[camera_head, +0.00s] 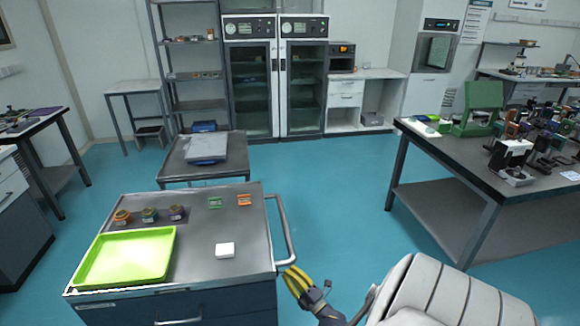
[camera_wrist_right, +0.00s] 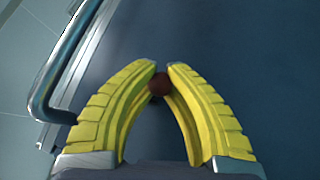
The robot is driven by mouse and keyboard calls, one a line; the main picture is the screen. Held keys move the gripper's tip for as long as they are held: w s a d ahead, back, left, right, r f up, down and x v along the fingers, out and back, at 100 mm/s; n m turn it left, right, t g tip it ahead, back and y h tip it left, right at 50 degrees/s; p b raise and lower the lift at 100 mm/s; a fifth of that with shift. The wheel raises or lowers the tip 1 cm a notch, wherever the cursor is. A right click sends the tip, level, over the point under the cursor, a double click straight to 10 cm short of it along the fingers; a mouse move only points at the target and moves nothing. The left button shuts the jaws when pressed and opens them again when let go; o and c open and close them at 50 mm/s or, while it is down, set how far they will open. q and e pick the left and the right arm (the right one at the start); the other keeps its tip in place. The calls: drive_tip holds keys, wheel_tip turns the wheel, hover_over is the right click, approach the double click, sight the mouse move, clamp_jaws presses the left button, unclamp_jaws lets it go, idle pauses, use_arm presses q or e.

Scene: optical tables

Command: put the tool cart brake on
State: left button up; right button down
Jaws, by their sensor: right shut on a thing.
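The tool cart (camera_head: 195,255) stands in the front left of the head view, with a grey top and a dark blue body. Its bent metal push handle (camera_head: 288,232) is on the right side and also shows at the upper left of the right wrist view (camera_wrist_right: 62,62). My right gripper (camera_head: 291,274), with yellow ribbed fingers, is beside the cart's right side, near the lower end of the handle. In the right wrist view its fingertips (camera_wrist_right: 160,76) are closed on a small dark red round knob (camera_wrist_right: 159,85). The head view does not show the knob. My left gripper is not in view.
On the cart lie a green tray (camera_head: 126,257), a white block (camera_head: 225,250), several small jars (camera_head: 149,214) and small green and orange pieces. A second cart (camera_head: 178,165) stands behind. An optical table (camera_head: 440,153) is at the right, with clear blue floor between.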

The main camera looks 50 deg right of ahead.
drive_tip(key=shift+a+f+m+t+h, duration=0.15)
drive_tip(key=shift+f+m+t+h, duration=0.2)
drive_tip(key=shift+m, duration=0.25)
drive_tip(key=c, duration=1.2)
unclamp_jaws()
drive_tip(key=shift+w+r, duration=0.1)
drive_tip(key=v, duration=1.2)
